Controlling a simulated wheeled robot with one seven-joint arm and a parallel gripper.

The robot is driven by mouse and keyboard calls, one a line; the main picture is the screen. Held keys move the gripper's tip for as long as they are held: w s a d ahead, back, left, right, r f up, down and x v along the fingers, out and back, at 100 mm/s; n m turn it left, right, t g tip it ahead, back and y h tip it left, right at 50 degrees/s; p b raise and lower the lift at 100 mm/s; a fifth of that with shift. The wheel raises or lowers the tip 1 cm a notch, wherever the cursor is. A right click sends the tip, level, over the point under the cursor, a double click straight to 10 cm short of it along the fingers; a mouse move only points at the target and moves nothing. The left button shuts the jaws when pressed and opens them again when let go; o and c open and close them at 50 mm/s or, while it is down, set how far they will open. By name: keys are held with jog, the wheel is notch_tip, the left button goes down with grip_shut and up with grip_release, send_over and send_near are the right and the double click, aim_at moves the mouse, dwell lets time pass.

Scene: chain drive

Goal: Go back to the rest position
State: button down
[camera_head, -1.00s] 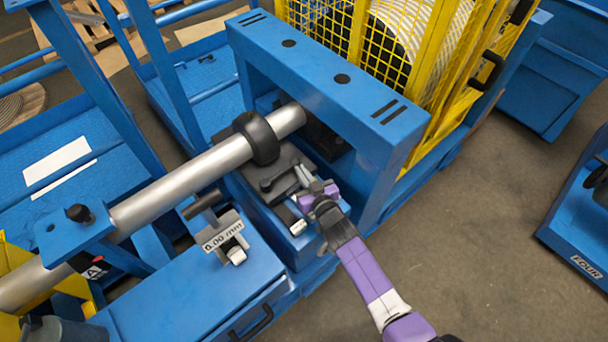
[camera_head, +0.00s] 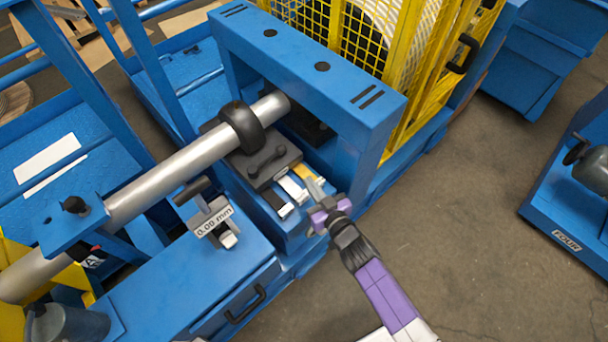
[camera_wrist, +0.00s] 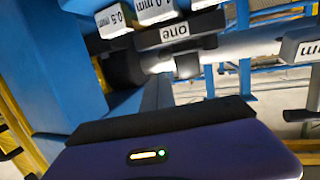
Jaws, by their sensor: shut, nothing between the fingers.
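My gripper (camera_head: 318,190) is shut and empty, at the end of my purple, white and black arm. Beside the gripper, several tabs stick out of the block: a black one, a white one (camera_head: 293,188) and a yellow one. My fingertips do not show clearly there.
A silver shaft (camera_head: 160,177) with a black collar (camera_head: 242,127) runs into the blue frame (camera_head: 310,62). A "0.00 mm" gauge block (camera_head: 214,222) stands on the blue cabinet. A yellow mesh guard (camera_head: 385,40) is behind. The floor (camera_head: 470,200) at right is free.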

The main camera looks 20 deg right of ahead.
jog(key=shift+s+r, duration=0.1)
jog(key=shift+s, duration=0.25)
notch_tip(320, 180, up, 7)
jog(key=s+t, duration=0.1)
jog(key=s, duration=0.2)
jog(key=s+r+b, duration=0.1)
jog(key=s+r, duration=0.3)
jog(key=s, duration=0.6)
jog(key=s+r+g+b, duration=0.1)
jog(key=s+r, duration=0.4)
jog(key=s, duration=0.6)
jog(key=s+r+g+b, duration=0.1)
jog(key=s+r, duration=0.3)
jog(key=s, duration=0.6)
jog(key=shift+s+a+r+m+h, duration=0.25)
jog(key=shift+s+a+m+h, duration=0.05)
jog(key=shift+h, duration=0.1)
